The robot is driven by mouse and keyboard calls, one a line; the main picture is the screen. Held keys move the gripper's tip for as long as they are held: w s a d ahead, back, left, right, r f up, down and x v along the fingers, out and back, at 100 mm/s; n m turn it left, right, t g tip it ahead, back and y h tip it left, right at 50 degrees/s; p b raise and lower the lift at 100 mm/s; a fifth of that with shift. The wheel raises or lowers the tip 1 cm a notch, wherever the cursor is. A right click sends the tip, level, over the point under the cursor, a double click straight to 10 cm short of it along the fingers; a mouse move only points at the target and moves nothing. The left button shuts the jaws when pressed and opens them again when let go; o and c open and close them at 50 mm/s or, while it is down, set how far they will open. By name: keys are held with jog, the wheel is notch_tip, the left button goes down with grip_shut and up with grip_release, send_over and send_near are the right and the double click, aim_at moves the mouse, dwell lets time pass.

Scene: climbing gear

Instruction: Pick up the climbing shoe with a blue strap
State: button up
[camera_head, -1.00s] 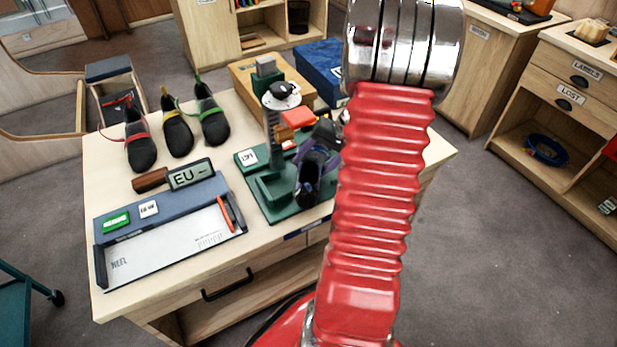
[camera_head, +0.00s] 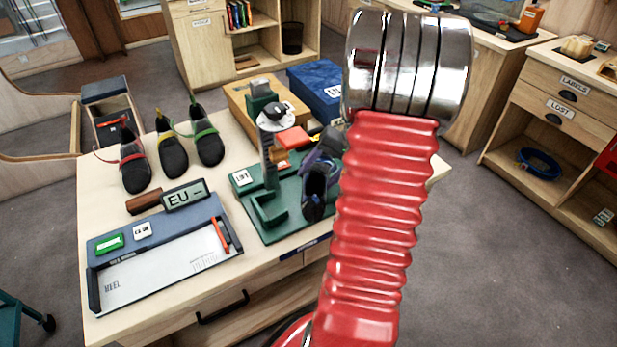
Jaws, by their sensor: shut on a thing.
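The climbing shoe with a blue strap (camera_head: 316,188) is dark with blue-purple parts. It is at the right side of the green measuring stand (camera_head: 262,212), toe toward me. My gripper (camera_head: 330,142) shows only as a dark part at the shoe's upper end, and it is shut on the shoe. My red ribbed arm hides most of the gripper and the shoe's right side. I cannot tell how far the shoe is above the stand.
Shoes with a red strap (camera_head: 134,163), a yellow strap (camera_head: 171,147) and a green strap (camera_head: 207,136) stand at the table's back left. A blue and white measuring board (camera_head: 165,268) lies in front, with an EU sign (camera_head: 186,195) behind. A blue box (camera_head: 315,88) is at the back.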

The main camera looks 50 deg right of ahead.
jog(key=s+d, duration=0.8)
jog(key=s, duration=0.4)
jog(key=shift+d, duration=0.4)
